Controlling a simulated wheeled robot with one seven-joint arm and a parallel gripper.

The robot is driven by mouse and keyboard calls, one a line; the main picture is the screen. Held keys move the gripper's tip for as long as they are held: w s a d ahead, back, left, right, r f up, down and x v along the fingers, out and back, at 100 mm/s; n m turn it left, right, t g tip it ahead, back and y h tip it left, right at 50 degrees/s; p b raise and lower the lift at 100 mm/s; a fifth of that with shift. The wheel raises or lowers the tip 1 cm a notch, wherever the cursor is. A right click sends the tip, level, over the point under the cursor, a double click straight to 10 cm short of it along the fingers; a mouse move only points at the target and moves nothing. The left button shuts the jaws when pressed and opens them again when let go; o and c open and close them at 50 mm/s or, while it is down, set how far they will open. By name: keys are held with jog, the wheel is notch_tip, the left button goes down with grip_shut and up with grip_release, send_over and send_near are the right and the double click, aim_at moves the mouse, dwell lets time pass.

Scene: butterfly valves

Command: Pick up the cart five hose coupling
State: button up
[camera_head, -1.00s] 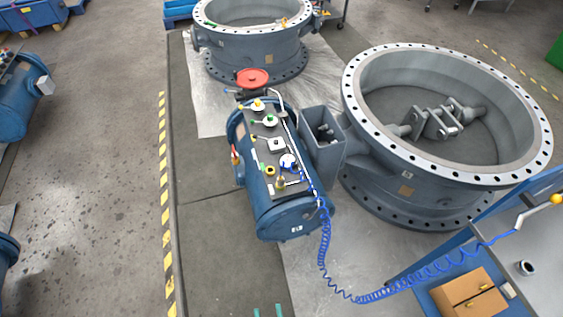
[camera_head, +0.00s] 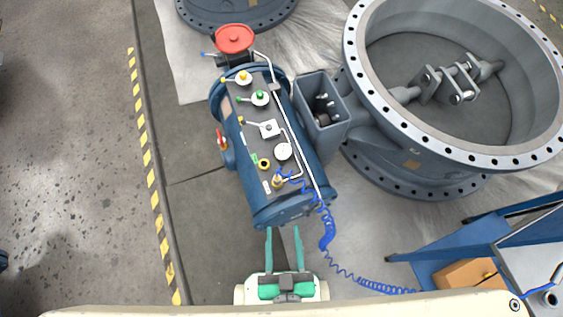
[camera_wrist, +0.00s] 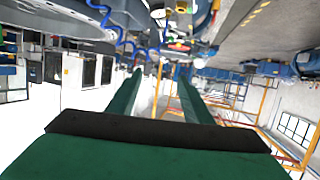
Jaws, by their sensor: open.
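A blue coiled hose (camera_head: 328,232) runs from the top of the blue cylinder (camera_head: 275,150) down its right side and over to the blue cart at the lower right. Its upper end is by a small brass fitting (camera_head: 278,181) near the cylinder's front end. The fitting is too small to tell whether it is the hose coupling. My gripper (camera_head: 283,230) has two long green fingers, apart and empty, just in front of the cylinder's near end. In the wrist view the fingers (camera_wrist: 160,76) are also apart with nothing between them.
A large flanged valve ring (camera_head: 480,158) stands at the right. The blue cart (camera_head: 440,245) carries a cardboard box (camera_head: 468,273). The floor left of the yellow-black stripe (camera_head: 150,180) is clear.

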jog(key=w+d+f+n+g+y, duration=0.2)
jog(key=w+d+f+n+g, duration=0.65)
jog(key=d+f, duration=0.4)
jog(key=n+g, duration=0.6)
jog(key=n, duration=0.2)
send_near(277, 176)
jog(key=f, duration=0.2)
jog(key=a+f, duration=0.1)
jog(key=f, duration=0.1)
jog(key=shift+s+a+f, duration=0.1)
jog(key=shift+s, duration=0.15)
jog(key=shift+w+a+f, duration=0.1)
jog(key=shift+f, duration=0.9)
jog(key=shift+w+a+f, duration=0.1)
jog(key=shift+a+f, duration=0.05)
jog(key=shift+f, duration=0.85)
jog(key=shift+w+a+f, duration=0.1)
jog(key=shift+f, duration=0.9)
jog(key=shift+c, duration=0.4)
